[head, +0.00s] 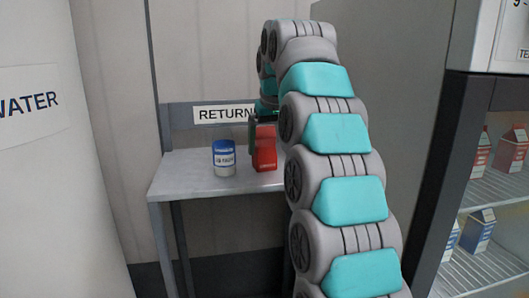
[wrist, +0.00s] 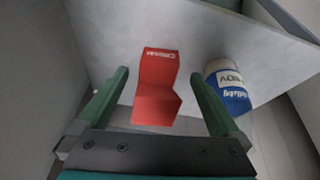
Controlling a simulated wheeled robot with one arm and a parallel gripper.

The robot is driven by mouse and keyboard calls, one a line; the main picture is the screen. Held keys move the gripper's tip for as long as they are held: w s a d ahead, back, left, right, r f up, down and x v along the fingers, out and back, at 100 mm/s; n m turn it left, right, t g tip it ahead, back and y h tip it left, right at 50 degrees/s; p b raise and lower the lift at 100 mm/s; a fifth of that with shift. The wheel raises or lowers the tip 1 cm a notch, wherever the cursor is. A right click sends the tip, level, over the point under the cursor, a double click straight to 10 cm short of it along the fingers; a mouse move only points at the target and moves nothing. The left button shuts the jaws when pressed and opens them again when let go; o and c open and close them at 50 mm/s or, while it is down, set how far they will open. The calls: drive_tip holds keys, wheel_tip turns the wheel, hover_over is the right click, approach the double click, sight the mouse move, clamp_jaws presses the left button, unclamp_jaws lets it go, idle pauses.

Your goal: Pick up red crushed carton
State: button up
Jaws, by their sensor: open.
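The red crushed carton (head: 265,156) stands on the grey table (head: 185,178) below the RETURN sign in the head view. In the wrist view the carton (wrist: 157,88) has a bent, dented body with white lettering, and lies between and just ahead of the two green fingers. My gripper (wrist: 158,85) is open, with one finger on each side of the carton and a visible gap to both. In the head view my gripper (head: 258,135) is at the carton, partly hidden by my arm.
A blue and white can (head: 224,158) stands left of the carton; in the wrist view the can (wrist: 228,86) is close outside the right finger. A wall is behind the table. A shelf unit with red and blue cartons (head: 478,231) is at the right.

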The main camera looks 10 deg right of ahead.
sight(267, 157)
drive_tip(key=shift+x, duration=2.9)
drive_tip(key=shift+c, duration=0.4)
drive_tip(key=shift+f, duration=0.1)
drive_tip(key=c, duration=1.2)
